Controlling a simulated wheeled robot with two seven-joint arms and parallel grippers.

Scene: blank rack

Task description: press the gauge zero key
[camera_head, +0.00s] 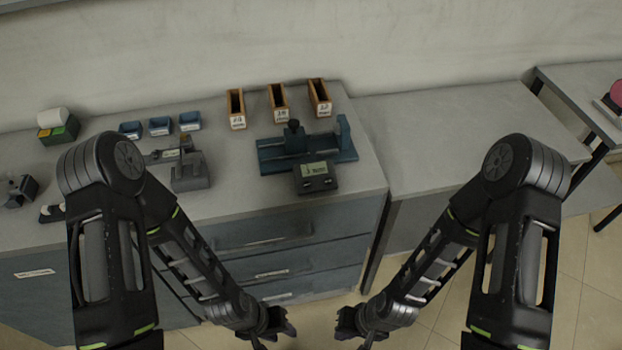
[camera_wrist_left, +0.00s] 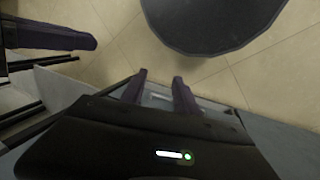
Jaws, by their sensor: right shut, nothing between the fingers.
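The gauge (camera_head: 317,176) is a small dark box with a pale lit display and small keys on its face below it. It sits at the front of a blue fixture (camera_head: 275,155) on the grey cabinet top. The key labels are too small to read. My left gripper (camera_head: 284,331) hangs low in front of the cabinet drawers, well below and apart from the gauge. In the left wrist view its two fingers (camera_wrist_left: 158,82) stand apart with nothing between them. My right gripper (camera_head: 346,328) hangs to the right of it, shut and empty, also apart from the gauge.
Several wooden bins (camera_head: 279,102) stand behind the fixture, and blue bins (camera_head: 160,126) further left. A grey device (camera_head: 190,170) stands left of the gauge. A bare grey table (camera_head: 450,135) adjoins on the right. The cabinet top's front edge lies between grippers and gauge.

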